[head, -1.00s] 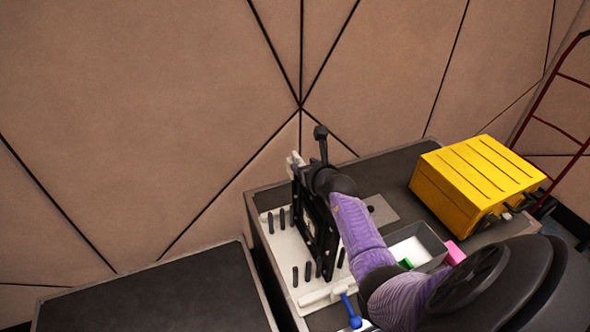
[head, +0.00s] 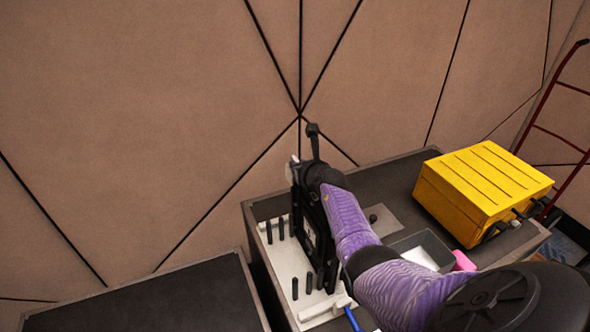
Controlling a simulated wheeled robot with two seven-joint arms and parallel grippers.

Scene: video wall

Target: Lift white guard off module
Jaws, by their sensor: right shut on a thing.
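The black module (head: 316,240) stands upright among black pegs on a white tray on the dark cabinet top. A small white piece at its upper left corner looks like the edge of the white guard (head: 290,172). The rest of the guard is hidden. My right gripper (head: 301,172) is at the top of the module, beside this white piece. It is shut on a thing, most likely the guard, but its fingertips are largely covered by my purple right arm. My left gripper is out of view.
The white tray (head: 284,257) holds several black pegs. A blue-handled tool (head: 351,318) lies in front. A grey bin (head: 424,247) and a pink block (head: 463,262) are right of my arm. A yellow case (head: 482,190) stands farther right. The dark top at left (head: 150,295) is bare.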

